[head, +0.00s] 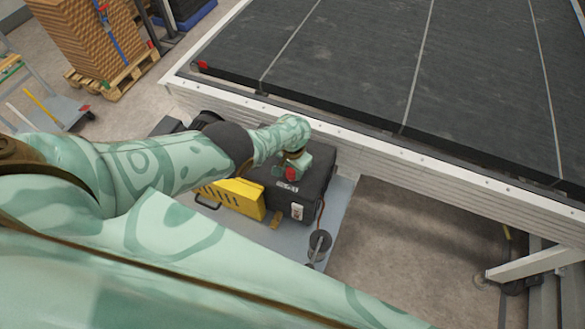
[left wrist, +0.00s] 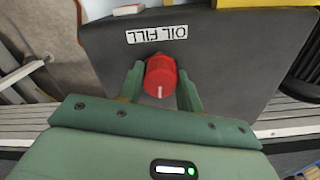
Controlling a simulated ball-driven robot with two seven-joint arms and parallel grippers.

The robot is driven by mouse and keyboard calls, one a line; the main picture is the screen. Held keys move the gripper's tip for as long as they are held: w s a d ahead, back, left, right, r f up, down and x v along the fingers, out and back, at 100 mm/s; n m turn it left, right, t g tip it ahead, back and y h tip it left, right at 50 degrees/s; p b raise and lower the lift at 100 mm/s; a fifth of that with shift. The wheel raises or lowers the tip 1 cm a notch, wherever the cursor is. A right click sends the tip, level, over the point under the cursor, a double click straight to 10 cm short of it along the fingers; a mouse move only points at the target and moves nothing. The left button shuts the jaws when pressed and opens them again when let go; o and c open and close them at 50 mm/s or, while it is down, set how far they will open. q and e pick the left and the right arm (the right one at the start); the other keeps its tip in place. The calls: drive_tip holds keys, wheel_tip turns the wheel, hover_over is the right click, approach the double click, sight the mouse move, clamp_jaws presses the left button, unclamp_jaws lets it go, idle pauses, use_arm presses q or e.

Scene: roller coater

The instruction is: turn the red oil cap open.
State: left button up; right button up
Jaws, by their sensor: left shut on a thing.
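The red oil cap (left wrist: 160,78) sits on the dark grey housing (left wrist: 95,45), near a white label that reads OIL FILL (left wrist: 157,34). A white line marks the cap's side. My left gripper (left wrist: 161,85) has its two green fingers on either side of the cap and is shut on it. In the head view the red cap (head: 291,174) shows at the fingertips of my left gripper (head: 289,168), on top of the dark box (head: 303,204). The underside of the cap is hidden. My right gripper is not in view.
A yellow guard (head: 237,197) stands beside the dark box on a grey base plate. A small dark cylinder (head: 319,243) stands in front. The white frame (head: 400,152) of a wide black conveyor bed (head: 370,60) runs close behind. Open floor (head: 400,265) lies at the right.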

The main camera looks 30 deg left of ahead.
use_arm(q)
drive_tip(key=shift+n, duration=1.1)
drive_tip(key=shift+w, duration=0.1)
drive_tip(key=o, duration=1)
drive_tip(key=shift+r, duration=0.1)
